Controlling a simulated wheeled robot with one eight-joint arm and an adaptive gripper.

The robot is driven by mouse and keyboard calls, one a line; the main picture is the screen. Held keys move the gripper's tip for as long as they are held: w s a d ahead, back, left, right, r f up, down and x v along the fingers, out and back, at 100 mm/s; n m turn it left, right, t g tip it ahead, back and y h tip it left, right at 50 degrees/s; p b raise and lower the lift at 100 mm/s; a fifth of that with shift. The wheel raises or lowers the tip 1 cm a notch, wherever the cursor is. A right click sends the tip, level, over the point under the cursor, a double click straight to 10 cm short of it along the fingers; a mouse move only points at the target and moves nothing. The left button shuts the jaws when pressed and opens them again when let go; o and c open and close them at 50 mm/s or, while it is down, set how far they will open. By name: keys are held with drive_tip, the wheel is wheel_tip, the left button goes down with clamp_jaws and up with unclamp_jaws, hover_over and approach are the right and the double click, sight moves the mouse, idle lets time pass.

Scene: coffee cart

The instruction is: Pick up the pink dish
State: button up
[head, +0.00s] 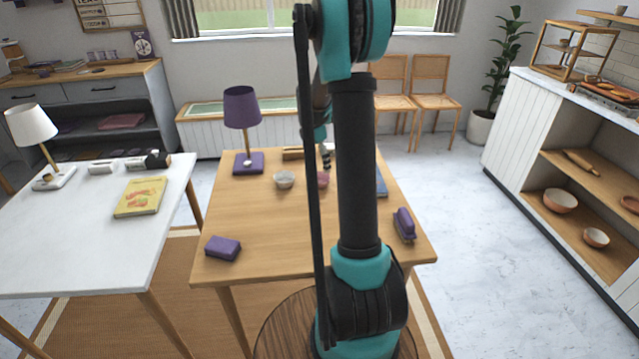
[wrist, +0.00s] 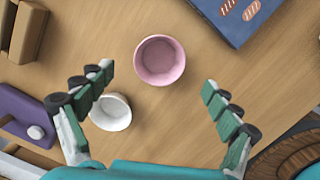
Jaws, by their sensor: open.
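The pink dish (wrist: 160,60) is a small round bowl standing upright on the wooden table. In the wrist view it lies just beyond my gripper (wrist: 158,85), roughly centred between the spread fingers. In the head view the pink dish (head: 323,180) is partly hidden behind my arm. My gripper is open and empty; in the head view its fingers (head: 325,158) show only in part above the dish. I cannot tell the exact height of the fingers over the table.
A white bowl (wrist: 110,112) stands close to the pink dish, near my left finger. A purple lamp (head: 247,162), a blue book (wrist: 235,18) and a wooden item (wrist: 27,32) stand around it. A purple block (head: 222,248) lies near the table's front left. The front of the table is mostly clear.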

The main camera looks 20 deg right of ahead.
sight(320, 177)
drive_tip(key=shift+d+f, duration=0.2)
drive_tip(key=shift+f, duration=1.65)
drive_tip(key=shift+d+f, duration=0.15)
drive_tip(key=shift+f, duration=1.65)
drive_tip(key=c, duration=1.2)
drive_tip(key=shift+c, duration=0.2)
